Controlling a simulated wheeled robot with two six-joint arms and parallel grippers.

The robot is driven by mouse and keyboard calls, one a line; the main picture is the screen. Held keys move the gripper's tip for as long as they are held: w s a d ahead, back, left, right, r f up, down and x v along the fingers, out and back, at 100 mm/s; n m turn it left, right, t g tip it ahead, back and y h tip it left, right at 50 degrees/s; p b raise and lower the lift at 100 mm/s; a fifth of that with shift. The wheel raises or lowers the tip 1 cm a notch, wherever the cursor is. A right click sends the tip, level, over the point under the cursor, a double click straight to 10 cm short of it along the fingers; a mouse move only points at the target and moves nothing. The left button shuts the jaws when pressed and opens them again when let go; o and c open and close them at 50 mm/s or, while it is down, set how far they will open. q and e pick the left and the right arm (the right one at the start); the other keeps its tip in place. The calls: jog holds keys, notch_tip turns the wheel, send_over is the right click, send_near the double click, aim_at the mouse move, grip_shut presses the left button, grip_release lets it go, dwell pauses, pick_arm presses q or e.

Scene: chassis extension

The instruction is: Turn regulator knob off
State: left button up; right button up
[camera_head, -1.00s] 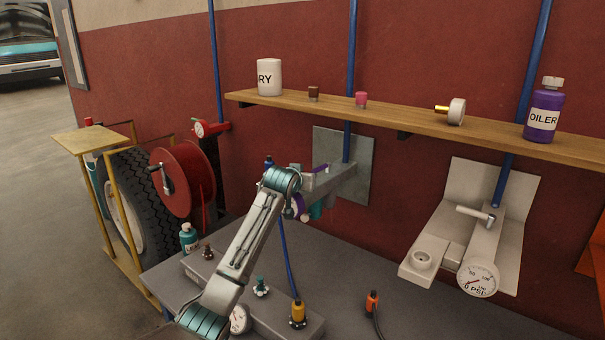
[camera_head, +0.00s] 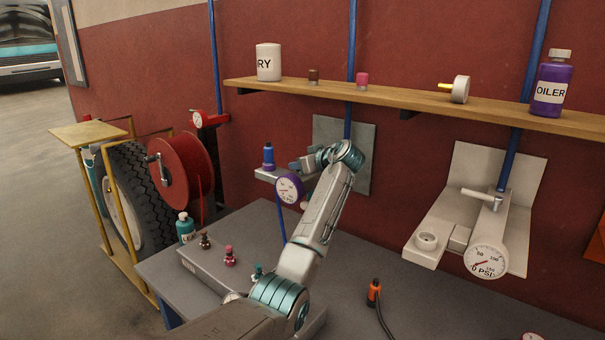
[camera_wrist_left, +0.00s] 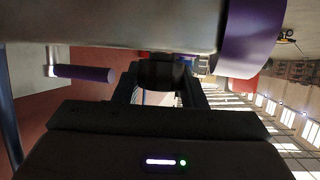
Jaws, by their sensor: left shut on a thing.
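The regulator with a purple-rimmed gauge (camera_head: 289,189) is mounted at the grey wall plate (camera_head: 357,170). My left arm reaches across it from the front, and its wrist hides much of the regulator's right part. My left gripper (camera_head: 306,164) is at the regulator, just above and right of the gauge. In the left wrist view, its fingers (camera_wrist_left: 160,85) are shut on a dark round knob (camera_wrist_left: 161,74) under the pale regulator body (camera_wrist_left: 120,25). A purple lever handle (camera_wrist_left: 82,72) shows to the left of the fingers, apart from them. My right gripper is not in view.
A second gauge assembly (camera_head: 486,261) stands on the right wall. A wooden shelf (camera_head: 430,103) with bottles runs above. A grey bench (camera_head: 350,270) below carries several small fittings and an orange connector (camera_head: 374,292). A red hose reel (camera_head: 180,165) and tire stand left.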

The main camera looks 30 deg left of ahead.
pick_arm(q)
jog(key=shift+f+n+g+y+b, duration=0.1)
jog(key=shift+n+g+y+b, duration=0.3)
jog(key=shift+n+g+b, duration=0.95)
jog(key=shift+n+g, duration=0.25)
jog(key=shift+g, duration=0.2)
jog(key=o, duration=1)
jog(key=shift+d, duration=0.1)
jog(key=shift+d, duration=0.3)
jog(key=b+v, duration=0.3)
jog(key=v, duration=0.7)
jog(key=shift+r, duration=0.25)
